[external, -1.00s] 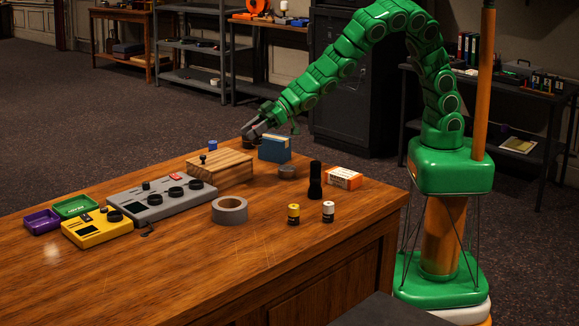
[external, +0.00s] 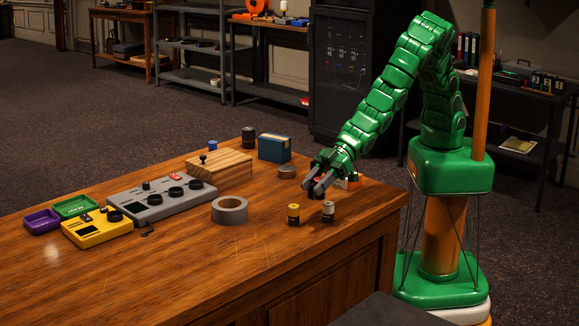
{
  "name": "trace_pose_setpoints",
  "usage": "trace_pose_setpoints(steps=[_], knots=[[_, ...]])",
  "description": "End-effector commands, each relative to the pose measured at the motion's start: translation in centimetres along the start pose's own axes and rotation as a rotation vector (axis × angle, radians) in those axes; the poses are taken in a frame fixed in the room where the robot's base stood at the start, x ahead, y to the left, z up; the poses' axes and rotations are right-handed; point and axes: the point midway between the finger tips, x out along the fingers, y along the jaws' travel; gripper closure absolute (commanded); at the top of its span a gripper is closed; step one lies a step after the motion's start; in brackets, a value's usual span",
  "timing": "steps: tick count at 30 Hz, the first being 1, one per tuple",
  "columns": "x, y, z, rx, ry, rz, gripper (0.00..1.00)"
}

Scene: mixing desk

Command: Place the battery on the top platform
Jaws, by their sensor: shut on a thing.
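Two small battery-like cylinders stand upright near the front right of the desk: a yellow and black one (external: 293,214) and a white and black one (external: 328,212). My gripper (external: 317,188) is just behind and above them, fingers pointing down toward the viewer. It is shut on the dark upright cylinder (external: 316,190), which the fingers mostly hide. I cannot tell whether that cylinder still touches the desk. A slatted wooden platform (external: 232,172) with a small black knob on top stands at the desk's back middle. Which object is the top platform is not clear.
A grey tape roll (external: 230,211), grey control box (external: 160,204), yellow box (external: 97,228), green tray (external: 75,206) and purple tray (external: 42,222) lie to the left. A blue box (external: 274,148) and black cylinder (external: 249,137) stand behind. The front desk is clear.

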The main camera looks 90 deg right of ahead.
Motion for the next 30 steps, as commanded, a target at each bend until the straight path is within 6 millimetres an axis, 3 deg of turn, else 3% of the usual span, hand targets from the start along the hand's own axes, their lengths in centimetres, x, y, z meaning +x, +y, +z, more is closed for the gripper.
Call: trace_pose_setpoints(steps=[3, 12, 21, 30], knots=[[-0.1, -3.6, 2.0, -0.018, -0.002, -0.030, 0.97], [-1.0, -10.4, 7.7, -0.048, -0.004, -0.086, 0.97], [-3.1, -15.1, 14.3, -0.075, -0.003, -0.133, 0.97], [-6.3, -17.8, 21.3, -0.101, -0.004, -0.180, 0.97]])
